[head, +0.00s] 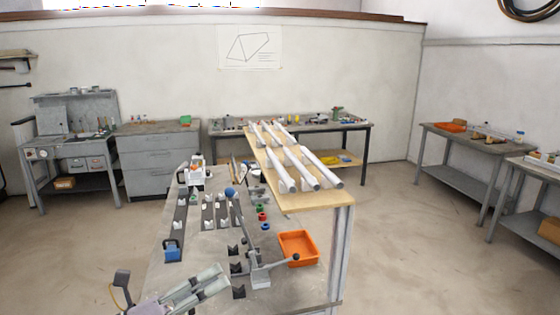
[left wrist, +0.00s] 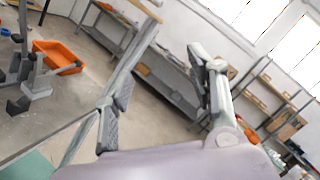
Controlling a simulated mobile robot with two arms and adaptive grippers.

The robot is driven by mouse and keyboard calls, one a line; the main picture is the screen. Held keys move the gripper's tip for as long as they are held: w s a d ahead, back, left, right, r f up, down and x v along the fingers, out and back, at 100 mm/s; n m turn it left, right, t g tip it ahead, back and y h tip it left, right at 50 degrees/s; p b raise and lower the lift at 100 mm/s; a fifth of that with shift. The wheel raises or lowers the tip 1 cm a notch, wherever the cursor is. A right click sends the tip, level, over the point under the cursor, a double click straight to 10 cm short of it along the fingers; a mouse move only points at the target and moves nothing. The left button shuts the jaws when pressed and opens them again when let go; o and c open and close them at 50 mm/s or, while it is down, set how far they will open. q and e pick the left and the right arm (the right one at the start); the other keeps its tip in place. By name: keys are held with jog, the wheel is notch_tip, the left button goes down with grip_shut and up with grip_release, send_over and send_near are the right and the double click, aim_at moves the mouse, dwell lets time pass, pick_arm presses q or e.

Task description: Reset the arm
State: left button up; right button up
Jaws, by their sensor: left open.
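My left gripper (head: 205,287) reaches in from the bottom of the head view, low over the near end of the jig table (head: 290,287). Its two fingers are apart with nothing between them. In the left wrist view the open fingers (left wrist: 165,95) frame only floor and distant furniture. My right gripper is in neither view.
An orange tray (head: 298,247) sits on the table right of the clamp. Dark V-blocks (head: 236,268) and a blue-based fixture (head: 172,250) stand beyond the gripper. A raised wooden board (head: 310,198) carries several white tubes (head: 282,178). Open floor (head: 420,250) lies to the right.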

pick_arm(q)
jog(key=a+f+n+t+y, duration=0.1)
jog(key=a+n+t+y, duration=0.3)
jog(key=n, duration=0.5)
jog(key=a+f+n+t+y, duration=0.1)
jog(key=a+n+t+y, duration=0.25)
jog(key=n+y, duration=0.4)
jog(key=s+a+f+n+g+y, duration=0.2)
jog(key=s+f+n+g+y, duration=0.1)
jog(key=f+n, duration=0.35)
jog(key=s+a+f+n+g+y, duration=0.2)
jog(key=a+f+n+g+y, duration=0.1)
jog(key=f+n, duration=0.35)
jog(key=s+d+f+n+g+h, duration=0.1)
jog(key=s+d+f+n+g, duration=0.2)
jog(key=s+f+g, duration=0.5)
jog(key=s+d+f+n+g+h, duration=0.1)
jog(key=s+d+f+n+g, duration=0.15)
jog(key=s+f, duration=0.9)
jog(key=f, duration=0.9)
jog(key=s+f, duration=0.3)
jog(key=f, duration=0.8)
jog(key=s+a+f+g, duration=0.1)
jog(key=s+f, duration=0.7)
jog(key=s+a+f, duration=0.2)
jog(key=s+f, duration=0.6)
jog(key=shift+s+a+f+m+g, duration=0.2)
jog(key=shift+s+a+m+g, duration=0.1)
jog(key=shift+g, duration=0.1)
